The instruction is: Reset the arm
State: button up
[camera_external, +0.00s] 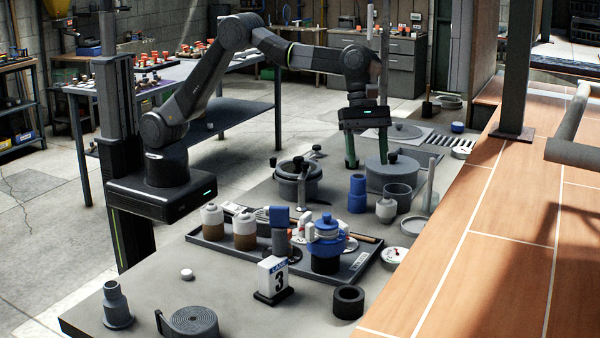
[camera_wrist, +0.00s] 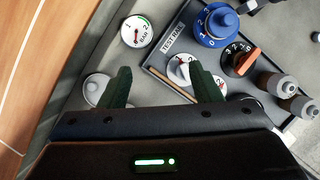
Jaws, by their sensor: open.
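My gripper (camera_external: 367,148) is open and empty. In the external view it points down above the grey bench (camera_external: 225,277), near the lidded grey pot (camera_external: 392,173). My arm reaches from its column on the left across the bench, bent at the elbow. In the wrist view the two dark green fingers of my gripper (camera_wrist: 163,88) stand wide apart, with nothing between them but the bench and tray below.
A dark tray (camera_external: 208,243) holds jars and a blue-topped valve (camera_external: 326,240).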

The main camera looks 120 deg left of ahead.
jog(key=s+a+f+n+y, duration=0.1)
jog(key=a+n, duration=0.1)
jog(key=a, duration=1.3)
jog(key=s+a+f+n, duration=0.1)
jog(key=a+f+n, duration=0.1)
jog(key=a, duration=1.3)
jog(key=s+a+n, duration=0.1)
jog(key=s+a, duration=0.3)
jog(key=a, duration=0.5)
jog(key=s+a+f+n+t+y, duration=0.1)
jog(key=s+a+n, duration=0.1)
jog(key=s+a, duration=0.3)
jog(key=s+a+f+n+y, duration=0.1)
jog(key=s+a, duration=0.4)
jog(key=a, duration=0.8)
jog(key=shift+f+n, duration=0.25)
jog(key=shift+n, duration=0.05)
